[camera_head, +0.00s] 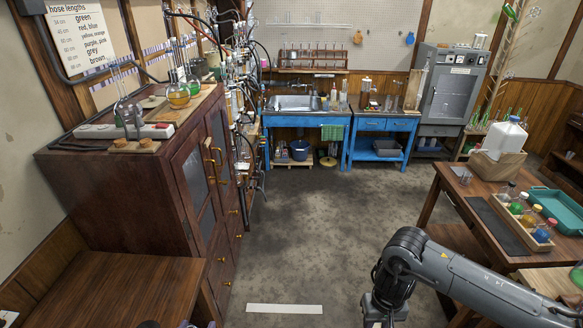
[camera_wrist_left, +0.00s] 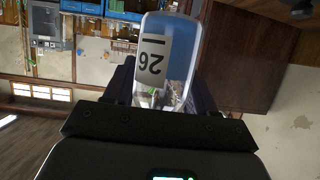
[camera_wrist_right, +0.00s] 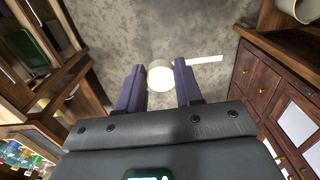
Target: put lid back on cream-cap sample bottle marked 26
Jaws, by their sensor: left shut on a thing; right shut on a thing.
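In the left wrist view my left gripper (camera_wrist_left: 160,95) is shut on a clear sample bottle (camera_wrist_left: 178,50) with blue liquid. Its white label (camera_wrist_left: 151,62) reads 26, upside down in this picture, as the room is. The bottle's neck end is hidden behind the gripper body. In the right wrist view my right gripper (camera_wrist_right: 160,82) is shut on a round cream cap (camera_wrist_right: 160,76), which sits between the two fingertips. The bottle and cap are not seen together in any view. In the head view neither set of fingertips shows clearly.
A wooden table (camera_head: 448,188) at right holds a tray of coloured bottles (camera_head: 522,216), a teal tray (camera_head: 560,209) and a white jug (camera_head: 505,140). A dark cabinet (camera_head: 110,190) and a low wooden table (camera_head: 110,290) stand at left. The floor between (camera_head: 310,235) is clear.

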